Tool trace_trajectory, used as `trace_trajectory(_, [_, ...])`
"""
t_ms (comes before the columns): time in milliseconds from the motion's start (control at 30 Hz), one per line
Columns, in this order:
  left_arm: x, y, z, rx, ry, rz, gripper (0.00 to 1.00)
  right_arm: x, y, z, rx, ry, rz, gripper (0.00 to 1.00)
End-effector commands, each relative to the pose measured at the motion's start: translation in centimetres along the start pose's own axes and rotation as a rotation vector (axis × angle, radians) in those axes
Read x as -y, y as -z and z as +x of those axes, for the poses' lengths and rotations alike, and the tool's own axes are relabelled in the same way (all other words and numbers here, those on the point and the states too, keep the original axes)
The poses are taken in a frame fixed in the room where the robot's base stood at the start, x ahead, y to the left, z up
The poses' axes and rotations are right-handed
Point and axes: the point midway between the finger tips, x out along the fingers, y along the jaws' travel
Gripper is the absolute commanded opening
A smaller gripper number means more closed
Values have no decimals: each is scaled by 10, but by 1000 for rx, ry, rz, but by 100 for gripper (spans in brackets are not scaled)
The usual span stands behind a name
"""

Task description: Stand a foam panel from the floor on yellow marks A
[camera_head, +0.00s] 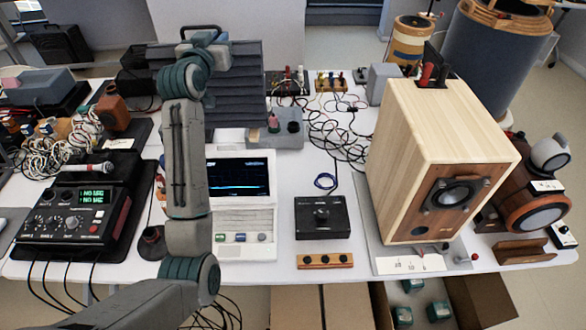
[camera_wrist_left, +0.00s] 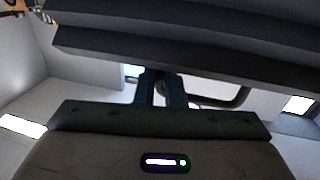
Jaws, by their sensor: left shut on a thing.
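My left gripper (camera_head: 203,38) is at the far side of the table, at the top of a dark grey ridged foam panel (camera_head: 237,88). The panel is upright behind my left forearm, which hides part of it. In the left wrist view the fingers (camera_wrist_left: 161,90) reach toward the panel's ridged body (camera_wrist_left: 190,42), and a dark curved handle (camera_wrist_left: 241,96) shows beside them. The gripper is shut on the panel, seemingly at this handle. I cannot tell whether the panel's lower edge touches anything. No yellow marks are clearly visible. My right gripper is not in view.
A large wooden speaker (camera_head: 425,150) stands at the table's right. A laptop-like analyser (camera_head: 240,190), a black box (camera_head: 320,217) and a mixer (camera_head: 75,215) stand in front. Loose cables (camera_head: 335,125) lie right of the panel. A blue-grey drum (camera_head: 495,60) is behind the speaker.

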Motion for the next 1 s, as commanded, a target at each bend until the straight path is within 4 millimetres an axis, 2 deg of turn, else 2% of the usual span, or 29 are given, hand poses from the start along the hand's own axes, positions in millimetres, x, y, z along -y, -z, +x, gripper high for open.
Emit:
trace_trajectory(200, [1,-36,0,0,1,0,0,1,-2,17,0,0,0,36])
trace_trajectory(400, [1,-82,0,0,0,0,0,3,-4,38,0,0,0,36])
trace_trajectory(567, [2,-109,0,-2,1,1,0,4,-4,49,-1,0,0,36])
trace_trajectory(1000, [3,-173,1,0,0,0,0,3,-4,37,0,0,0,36])
